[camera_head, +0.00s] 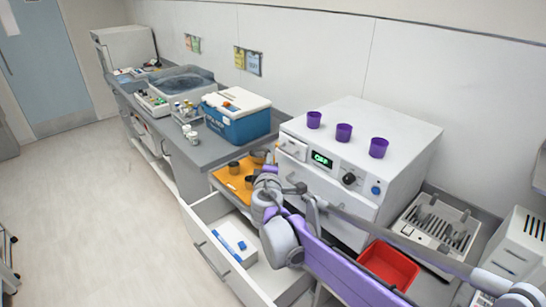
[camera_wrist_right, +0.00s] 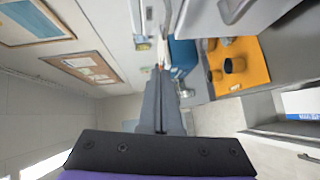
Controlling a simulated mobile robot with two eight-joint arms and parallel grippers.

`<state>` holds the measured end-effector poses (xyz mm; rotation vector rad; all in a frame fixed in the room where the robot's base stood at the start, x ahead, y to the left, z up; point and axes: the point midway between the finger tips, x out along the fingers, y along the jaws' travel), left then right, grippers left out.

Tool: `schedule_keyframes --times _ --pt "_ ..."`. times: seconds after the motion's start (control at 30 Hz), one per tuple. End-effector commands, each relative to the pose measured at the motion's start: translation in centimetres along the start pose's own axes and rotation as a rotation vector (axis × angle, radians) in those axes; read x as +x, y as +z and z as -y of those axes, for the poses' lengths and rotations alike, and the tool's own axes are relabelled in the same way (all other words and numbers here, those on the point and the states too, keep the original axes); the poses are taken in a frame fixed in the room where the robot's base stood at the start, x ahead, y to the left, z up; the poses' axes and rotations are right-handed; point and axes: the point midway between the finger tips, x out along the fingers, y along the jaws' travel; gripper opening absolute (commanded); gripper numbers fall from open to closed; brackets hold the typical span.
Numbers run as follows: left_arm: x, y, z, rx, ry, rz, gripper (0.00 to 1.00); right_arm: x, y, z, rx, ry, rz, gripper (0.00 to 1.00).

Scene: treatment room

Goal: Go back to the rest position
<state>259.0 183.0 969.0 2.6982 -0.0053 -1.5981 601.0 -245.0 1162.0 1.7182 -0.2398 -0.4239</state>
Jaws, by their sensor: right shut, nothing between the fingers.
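My right arm reaches in from the lower right in the head view, with a purple link and grey joints. Its gripper (camera_head: 268,163) is partly hidden behind its own wrist, in front of the white oven-like device (camera_head: 405,143) and near the orange tray (camera_head: 226,181). In the right wrist view, the two dark fingers (camera_wrist_right: 161,78) are together, with nothing between them. My left gripper is not in view.
An open white drawer (camera_head: 196,219) holding a white box (camera_head: 229,247) lies below my right arm. Purple cups (camera_head: 344,132) stand on the device. A blue cooler (camera_head: 237,121), red bin (camera_head: 389,266) and white rack (camera_head: 437,226) are nearby.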

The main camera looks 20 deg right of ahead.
Motion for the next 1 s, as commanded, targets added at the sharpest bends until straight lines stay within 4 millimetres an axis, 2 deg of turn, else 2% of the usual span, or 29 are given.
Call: schedule_keyframes --times 0.1,0.3,0.43,0.67,0.77,0.87,1.0 --pt "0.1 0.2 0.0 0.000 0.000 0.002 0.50 -2.9 0.0 0.2 0.000 -0.002 -0.002 0.00" --pt "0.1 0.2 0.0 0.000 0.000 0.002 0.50 -6.1 0.0 0.2 0.001 -0.002 -0.001 0.00" --pt "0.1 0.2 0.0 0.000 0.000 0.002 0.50 -7.1 -0.1 0.2 0.001 -0.002 -0.002 0.00" --pt "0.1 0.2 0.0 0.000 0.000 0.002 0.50 -7.7 0.5 0.4 0.019 -0.011 0.010 0.00" --pt "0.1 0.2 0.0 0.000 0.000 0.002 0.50 -8.9 2.3 1.4 0.098 -0.056 0.054 0.00" --pt "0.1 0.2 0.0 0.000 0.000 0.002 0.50 -11.3 5.5 3.7 0.245 -0.148 0.136 0.00" --pt "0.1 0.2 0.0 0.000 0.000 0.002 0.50 -16.4 9.6 9.1 0.500 -0.336 0.273 0.00"
